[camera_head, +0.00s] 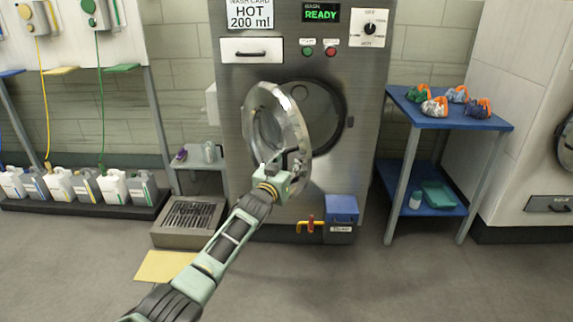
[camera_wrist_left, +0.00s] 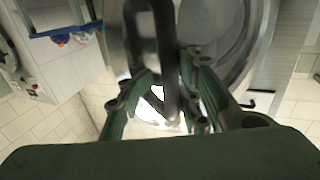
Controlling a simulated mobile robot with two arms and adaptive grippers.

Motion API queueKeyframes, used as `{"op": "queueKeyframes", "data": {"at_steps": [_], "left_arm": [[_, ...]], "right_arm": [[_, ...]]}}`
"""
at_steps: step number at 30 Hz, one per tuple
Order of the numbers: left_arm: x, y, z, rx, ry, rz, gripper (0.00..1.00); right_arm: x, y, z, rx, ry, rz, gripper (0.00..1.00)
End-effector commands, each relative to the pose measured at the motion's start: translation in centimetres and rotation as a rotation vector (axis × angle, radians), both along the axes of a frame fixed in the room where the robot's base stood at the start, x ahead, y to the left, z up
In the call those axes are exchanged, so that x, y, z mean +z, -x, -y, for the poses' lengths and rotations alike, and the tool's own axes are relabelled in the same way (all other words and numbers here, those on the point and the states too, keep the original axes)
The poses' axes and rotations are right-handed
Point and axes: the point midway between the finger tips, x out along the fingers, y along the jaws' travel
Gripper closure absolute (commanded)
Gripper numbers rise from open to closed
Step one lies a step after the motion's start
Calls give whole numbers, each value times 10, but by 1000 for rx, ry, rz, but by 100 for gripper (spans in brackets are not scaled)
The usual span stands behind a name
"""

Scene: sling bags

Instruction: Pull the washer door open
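The washer (camera_head: 355,170) is a tall steel machine with a lit READY display. Its round door (camera_head: 299,122), a metal ring with a glass middle, stands partly open, swung out to the left of the dark round opening (camera_head: 325,105). My left gripper (camera_head: 287,168) is at the lower right edge of the door. In the left wrist view its green fingers (camera_wrist_left: 169,85) close around a dark bar, the door handle (camera_wrist_left: 166,50). Exact finger contact is partly hidden. The door's rim also shows there behind the fingers. My right gripper is not in view.
A blue-topped table (camera_head: 463,120) with several small bags stands to the right. A low drain box (camera_head: 187,238) and a yellow floor mat (camera_head: 163,266) lie at left. A blue box (camera_head: 341,208) and red-yellow valve (camera_head: 310,224) sit below the door. The floor at front right is clear.

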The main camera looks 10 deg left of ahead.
Motion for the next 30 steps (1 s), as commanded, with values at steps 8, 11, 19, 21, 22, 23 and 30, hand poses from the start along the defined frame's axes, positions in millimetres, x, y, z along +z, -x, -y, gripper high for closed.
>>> {"op": "queueKeyframes", "data": {"at_steps": [8,11,19,21,22,23,30], "left_arm": [[2,-1,-3,4,-3,2,68],[1,1,-4,5,-3,1,68],[0,21,-7,5,-4,1,68],[0,29,-7,4,-4,1,68],[0,33,-7,4,-4,2,68],[0,37,-8,4,-4,2,68],[1,72,-11,2,-2,1,68]], "right_arm": [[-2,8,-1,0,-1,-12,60],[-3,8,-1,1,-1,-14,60],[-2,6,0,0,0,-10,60],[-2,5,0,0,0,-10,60],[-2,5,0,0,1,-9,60],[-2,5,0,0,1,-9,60],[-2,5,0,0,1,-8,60]]}}
